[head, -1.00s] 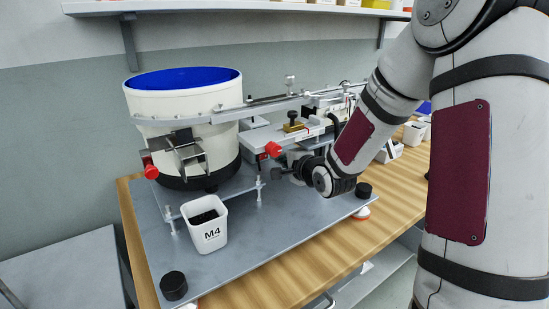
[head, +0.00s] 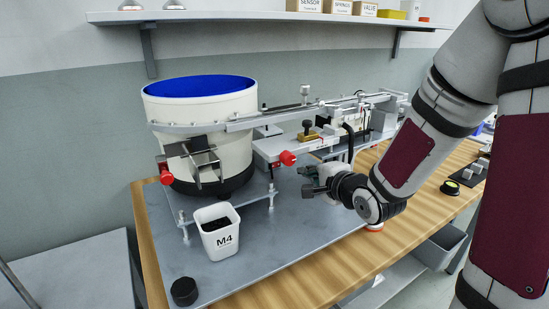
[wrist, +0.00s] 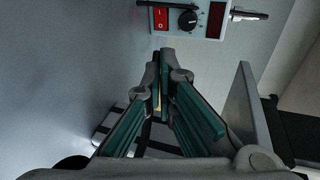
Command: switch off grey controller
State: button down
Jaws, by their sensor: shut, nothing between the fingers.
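The grey controller (wrist: 240,45) shows at the top of the wrist view, cut off by the frame edge. It has a red rocker switch (wrist: 161,19), a black round knob and a dark red display. My gripper (wrist: 170,62) is shut and empty, its fingertips just below the controller in that picture and apart from the switch. In the head view, my gripper (head: 307,182) is over the grey base plate (head: 290,225), right of the bowl feeder. I cannot make out the controller there. The switch's setting is too small to tell.
The white bowl feeder (head: 205,110) with its blue inside stands at the left, its rail (head: 290,115) running right. Red knobs (head: 287,157) stick out at the front. A white M4 bin (head: 218,232) stands at the front. The plate between bin and gripper is clear.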

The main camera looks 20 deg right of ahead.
jog(key=shift+s+a+f+n+g+h, duration=0.1)
jog(key=shift+s+a+n+g+h, duration=0.1)
jog(key=shift+s+n+g, duration=0.15)
jog(key=shift+s+a+n+g+h, duration=0.1)
jog(key=shift+s+n+g+h, duration=0.1)
jog(key=shift+n+g, duration=0.2)
jog(key=s+n+g+h, duration=0.1)
jog(key=s, duration=0.1)
jog(key=s+n+g, duration=0.2)
jog(key=shift+s+a+r+n+h, duration=0.2)
jog(key=shift+s+n+h, duration=0.1)
jog(key=shift+h, duration=0.1)
jog(key=s+n+g, duration=0.1)
jog(key=s, duration=0.1)
jog(key=s+a+r+n+g, duration=0.1)
jog(key=s, duration=0.2)
jog(key=s+n+g+h, duration=0.1)
jog(key=s, duration=0.2)
jog(key=shift+s+a+r, duration=0.15)
jog(key=shift+r, duration=0.15)
jog(key=s+a+r+n+g+y, duration=0.1)
jog(key=s+a+r+n+g, duration=0.25)
jog(key=s, duration=0.95)
jog(key=s+a+n+g+y, duration=0.25)
jog(key=s+a+n, duration=0.3)
jog(key=s, duration=0.65)
notch_tip(320, 180, up, 23)
jog(key=t+p, duration=0.3)
jog(key=p, duration=1.9)
jog(key=shift+d+h, duration=0.45)
